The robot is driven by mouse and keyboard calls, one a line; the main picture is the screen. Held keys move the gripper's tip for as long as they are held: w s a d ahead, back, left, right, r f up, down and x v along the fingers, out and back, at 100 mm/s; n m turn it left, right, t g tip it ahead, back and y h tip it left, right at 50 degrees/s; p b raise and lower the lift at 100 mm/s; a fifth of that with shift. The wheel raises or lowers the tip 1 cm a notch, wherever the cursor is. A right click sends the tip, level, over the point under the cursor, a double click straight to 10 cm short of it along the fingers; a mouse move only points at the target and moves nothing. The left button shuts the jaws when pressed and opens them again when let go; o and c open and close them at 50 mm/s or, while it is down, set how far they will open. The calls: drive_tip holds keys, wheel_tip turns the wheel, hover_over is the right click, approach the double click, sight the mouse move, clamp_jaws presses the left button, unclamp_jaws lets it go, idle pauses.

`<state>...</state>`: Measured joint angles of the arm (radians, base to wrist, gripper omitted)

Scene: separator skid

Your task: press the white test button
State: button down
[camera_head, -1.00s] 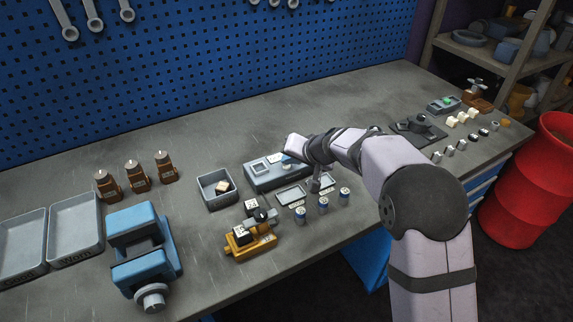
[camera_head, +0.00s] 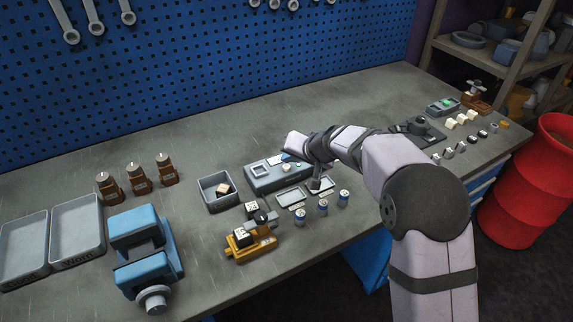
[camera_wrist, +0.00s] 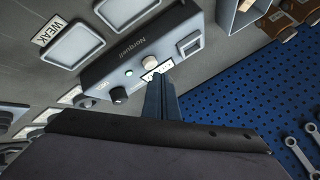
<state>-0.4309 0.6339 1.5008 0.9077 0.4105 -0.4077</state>
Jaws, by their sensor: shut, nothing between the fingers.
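The white test button (camera_wrist: 152,62) is a round cap on the top of a grey tester box (camera_wrist: 135,50) marked "Norquell". It also shows in the head view (camera_head: 286,167), on the tester box (camera_head: 263,184) in the middle of the bench. My gripper (camera_wrist: 156,78) is shut and empty, with its blue-grey fingertips over the small white label beside the button. In the head view my gripper (camera_head: 290,157) is partly hidden by my wrist, just behind the button. The fingertips look apart from the button; their height above the box is hard to tell.
The box also carries a green lamp (camera_wrist: 128,72), a black knob (camera_wrist: 118,95) and a square recess (camera_wrist: 190,45). Shallow trays (camera_head: 291,198) and several batteries (camera_head: 323,207) lie in front. An open grey bin (camera_head: 217,203) stands to the left. The bench behind the box is clear.

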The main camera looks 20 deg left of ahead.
idle(0.3)
wheel_tip(320, 180, up, 5)
drive_tip(key=p, duration=0.3)
drive_tip(key=shift+p, duration=0.35)
idle(0.6)
drive_tip(key=s+d+f+g+h, duration=0.1)
drive_tip(key=s+d+f+h, duration=0.1)
drive_tip(key=s+d, duration=0.5)
drive_tip(key=s+d+f+g+h, duration=0.1)
drive_tip(key=s+d, duration=0.3)
drive_tip(key=d, duration=0.6)
drive_tip(key=s+d+f+g+h, duration=0.2)
drive_tip(key=s+d, duration=0.6)
drive_tip(key=s, duration=0.3)
drive_tip(key=s+d+f+m+g+h, duration=0.1)
drive_tip(key=s+d+f+h, duration=0.1)
drive_tip(key=s+d, duration=0.7)
drive_tip(key=shift+s+f+g, duration=0.4)
drive_tip(key=shift+s+f, duration=0.2)
drive_tip(key=shift+s, duration=0.4)
